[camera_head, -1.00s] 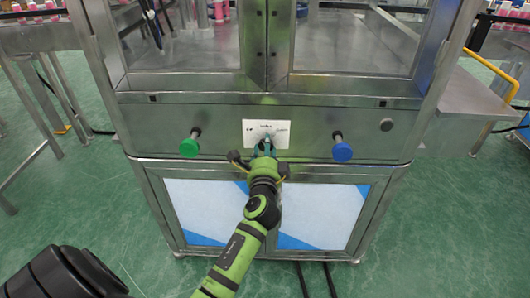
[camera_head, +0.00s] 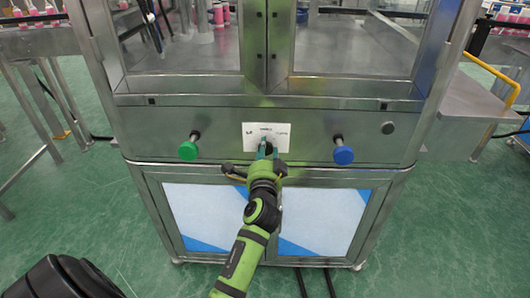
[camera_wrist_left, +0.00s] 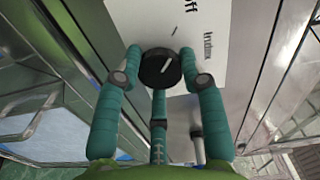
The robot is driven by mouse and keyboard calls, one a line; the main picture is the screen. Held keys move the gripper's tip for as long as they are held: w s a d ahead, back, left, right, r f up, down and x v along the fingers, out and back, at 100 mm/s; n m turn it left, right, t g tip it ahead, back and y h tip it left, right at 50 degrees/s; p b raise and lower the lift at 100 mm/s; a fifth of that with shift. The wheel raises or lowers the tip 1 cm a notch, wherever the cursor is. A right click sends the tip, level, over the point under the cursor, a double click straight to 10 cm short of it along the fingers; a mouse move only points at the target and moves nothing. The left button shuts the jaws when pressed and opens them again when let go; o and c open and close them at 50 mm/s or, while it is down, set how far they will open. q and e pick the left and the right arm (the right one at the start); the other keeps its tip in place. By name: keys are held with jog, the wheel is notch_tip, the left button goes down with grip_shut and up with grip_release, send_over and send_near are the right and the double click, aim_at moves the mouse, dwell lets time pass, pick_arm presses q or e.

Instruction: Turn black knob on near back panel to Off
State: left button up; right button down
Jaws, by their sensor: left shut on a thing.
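The black knob (camera_wrist_left: 160,68) sits on a white label plate (camera_head: 278,131) on the steel panel. A white pointer line on its face slants up and slightly right in the wrist view. Lettering ending in "ff" is partly in view at the top there, with another, hard-to-read word beside it. My left gripper (camera_head: 265,150) is at the lower part of the plate, shut on the knob, with its teal fingers (camera_wrist_left: 162,85) around the knob's sides. In the head view the fingers mostly hide the knob. My right gripper is not in view.
A green push button (camera_head: 187,151) sticks out of the panel to the left and a blue one (camera_head: 343,155) to the right. Glazed doors stand above the panel, and white and blue cabinet doors (camera_head: 325,210) below. A steel table (camera_head: 455,105) stands at the right.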

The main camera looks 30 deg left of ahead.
pick_arm(q)
jog(key=shift+w+d+f, duration=0.1)
jog(key=shift+d, duration=0.2)
jog(key=o, duration=1.2)
jog(key=shift+w+d, duration=0.1)
jog(key=shift+c, duration=0.2)
jog(key=v, duration=0.7)
jog(key=shift+s, duration=0.35)
